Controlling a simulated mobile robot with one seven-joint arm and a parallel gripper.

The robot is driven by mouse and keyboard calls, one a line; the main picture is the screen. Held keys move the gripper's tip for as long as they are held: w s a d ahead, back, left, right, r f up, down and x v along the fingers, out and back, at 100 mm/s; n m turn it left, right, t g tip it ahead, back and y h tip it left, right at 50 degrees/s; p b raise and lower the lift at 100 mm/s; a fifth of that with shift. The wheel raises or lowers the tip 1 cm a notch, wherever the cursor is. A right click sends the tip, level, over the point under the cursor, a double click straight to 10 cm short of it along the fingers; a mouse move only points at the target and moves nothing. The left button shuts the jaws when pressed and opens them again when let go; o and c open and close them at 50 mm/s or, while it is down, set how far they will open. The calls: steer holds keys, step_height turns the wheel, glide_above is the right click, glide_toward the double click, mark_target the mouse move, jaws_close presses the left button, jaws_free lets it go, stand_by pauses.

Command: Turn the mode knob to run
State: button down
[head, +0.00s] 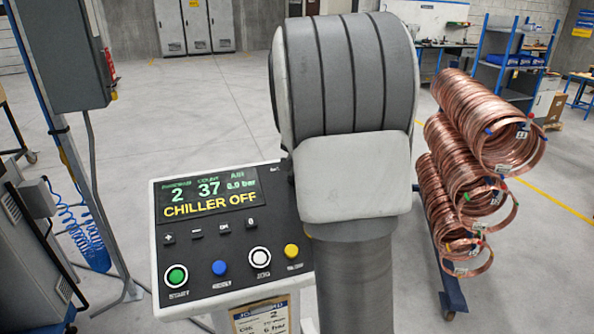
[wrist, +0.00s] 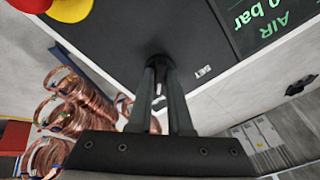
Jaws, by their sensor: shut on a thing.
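The mode knob (wrist: 158,60) is a small dark round knob on the black panel face in the wrist view. My gripper (wrist: 159,82) is shut on it, with both fingertips against its sides. The label SET shows beside it; a RUN mark and the knob's pointer cannot be made out. In the head view my arm hides the knob and gripper. The control panel (head: 235,262) there has a display reading "CHILLER OFF".
The panel carries a green START button (head: 176,276), a blue button (head: 219,268), a white button (head: 260,257) and a yellow button (head: 291,250). Copper coils (head: 478,130) hang on a blue stand at right. A grey cabinet (head: 72,50) stands at left. Open floor lies behind.

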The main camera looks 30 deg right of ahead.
steer(key=c, duration=0.8)
jaws_free()
steer(key=shift+c, duration=0.2)
steer(key=shift+r, duration=0.15)
steer(key=v, duration=1.7)
steer(key=shift+a+r, duration=0.1)
steer(key=s+a+f+n+y, duration=0.1)
steer(key=s+a+f+n, duration=0.5)
steer(key=s+a, duration=0.3)
steer(key=s+a+f+n+y, duration=0.1)
steer(key=s+a+f+n, duration=0.5)
steer(key=s+a, duration=0.4)
steer(key=a, duration=0.2)
steer(key=shift+s+a, duration=0.25)
steer(key=shift+a, duration=0.1)
